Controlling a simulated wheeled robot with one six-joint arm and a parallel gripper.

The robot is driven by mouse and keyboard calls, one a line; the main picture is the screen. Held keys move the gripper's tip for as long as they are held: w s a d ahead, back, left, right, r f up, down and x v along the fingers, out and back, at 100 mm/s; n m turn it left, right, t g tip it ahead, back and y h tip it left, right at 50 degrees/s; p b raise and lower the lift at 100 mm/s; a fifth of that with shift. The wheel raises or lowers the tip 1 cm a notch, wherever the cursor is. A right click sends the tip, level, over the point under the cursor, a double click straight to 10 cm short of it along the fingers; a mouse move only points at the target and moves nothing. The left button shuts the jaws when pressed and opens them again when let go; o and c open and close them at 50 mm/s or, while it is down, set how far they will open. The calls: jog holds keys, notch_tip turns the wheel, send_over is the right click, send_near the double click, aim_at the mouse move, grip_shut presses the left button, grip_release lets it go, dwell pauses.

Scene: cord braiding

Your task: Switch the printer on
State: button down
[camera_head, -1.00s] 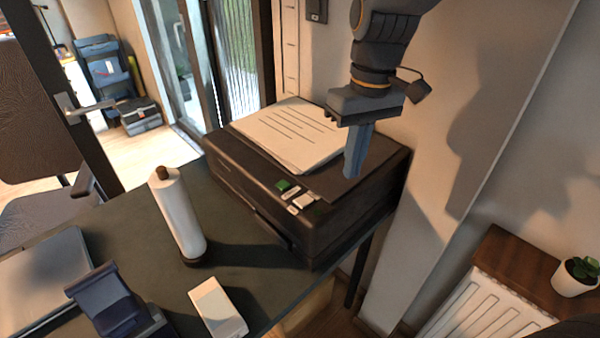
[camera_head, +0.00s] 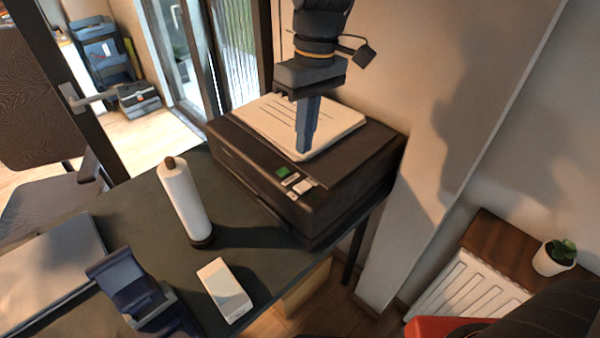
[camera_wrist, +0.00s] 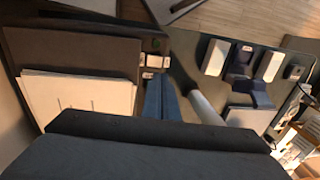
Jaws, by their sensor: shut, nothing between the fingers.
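The black printer (camera_head: 345,188) stands on the dark desk, with a stack of printed paper (camera_head: 275,128) on its top. On its front top edge sit a green button (camera_head: 282,171) and pale buttons (camera_head: 303,186). My gripper (camera_head: 304,150) is shut and empty, pointing down over the printer top, just behind the buttons in the head view. Whether it touches the printer cannot be told. In the wrist view the shut fingers (camera_wrist: 162,97) lie beside the paper, close to the small button panel (camera_wrist: 153,62). The green button shows there too (camera_wrist: 155,44).
A white cylinder with dark ends (camera_head: 184,203) stands on the desk (camera_head: 140,215) left of the printer. A white box (camera_head: 224,288), a dark blue holder (camera_head: 130,285) and a grey flat item (camera_head: 45,260) are nearer. A wall and pillar close off the right.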

aim_at(304, 185)
jog(key=f+p, duration=0.1)
jog(key=f, duration=0.5)
jog(key=s+f+p, duration=0.1)
jog(key=f, duration=0.2)
jog(key=shift+a+f+p, duration=0.3)
jog(key=shift+a+f, duration=0.1)
jog(key=shift+f, duration=0.1)
jog(key=shift+f, duration=0.15)
jog(key=shift+d, duration=0.15)
jog(key=shift+w+d, duration=0.4)
jog(key=shift+w, duration=0.15)
